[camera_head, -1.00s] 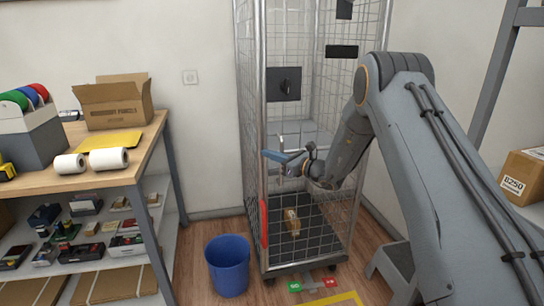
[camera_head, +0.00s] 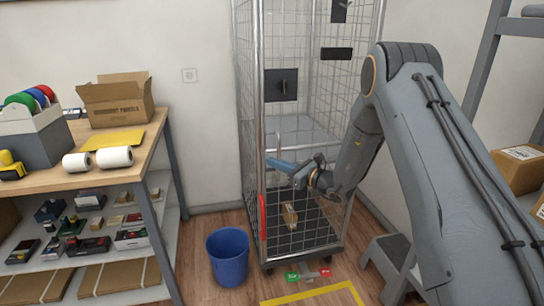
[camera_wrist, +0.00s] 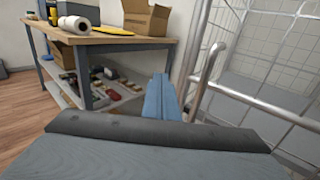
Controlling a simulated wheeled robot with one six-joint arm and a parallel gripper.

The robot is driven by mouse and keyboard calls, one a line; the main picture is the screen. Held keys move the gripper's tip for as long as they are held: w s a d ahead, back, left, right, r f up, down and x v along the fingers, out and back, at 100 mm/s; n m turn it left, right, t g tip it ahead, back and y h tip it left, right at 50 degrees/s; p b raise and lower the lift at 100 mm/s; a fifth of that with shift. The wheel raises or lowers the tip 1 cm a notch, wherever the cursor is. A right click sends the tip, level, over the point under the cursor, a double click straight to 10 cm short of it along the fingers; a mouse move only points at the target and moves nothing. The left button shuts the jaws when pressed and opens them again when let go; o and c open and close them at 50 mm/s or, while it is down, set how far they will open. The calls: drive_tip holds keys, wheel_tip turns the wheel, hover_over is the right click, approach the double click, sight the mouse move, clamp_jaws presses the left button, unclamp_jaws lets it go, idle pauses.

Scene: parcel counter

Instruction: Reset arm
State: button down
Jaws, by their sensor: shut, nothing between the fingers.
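My gripper (camera_head: 279,165) is at the open front of the wire roll cage (camera_head: 247,150), above its floor and pointing left. Its blue fingers are together and hold nothing. In the wrist view my gripper (camera_wrist: 160,95) points past the cage's front upright towards the workbench. A small brown parcel (camera_head: 290,215) lies on the cage floor below my gripper, apart from it.
A blue bin (camera_head: 228,257) stands on the floor left of the cage. A wooden workbench (camera_head: 50,178) with an open carton (camera_head: 116,99) is at the left. A grey step stool (camera_head: 388,262) and a shelf with cartons (camera_head: 520,166) are at the right.

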drive_tip(key=s+a+n+g+h, duration=0.25)
drive_tip(key=s+n+g, duration=0.8)
drive_tip(key=s, duration=1.35)
drive_tip(key=s+d+r+n+h, duration=0.1)
drive_tip(key=s+d+n+h, duration=1)
drive_tip(key=s+d+n, duration=0.4)
drive_tip(key=s+d, duration=0.4)
drive_tip(key=d, duration=0.1)
drive_tip(key=shift+s+r+h, duration=0.25)
drive_tip(key=shift+r+h, duration=0.05)
drive_tip(key=shift+h, duration=0.05)
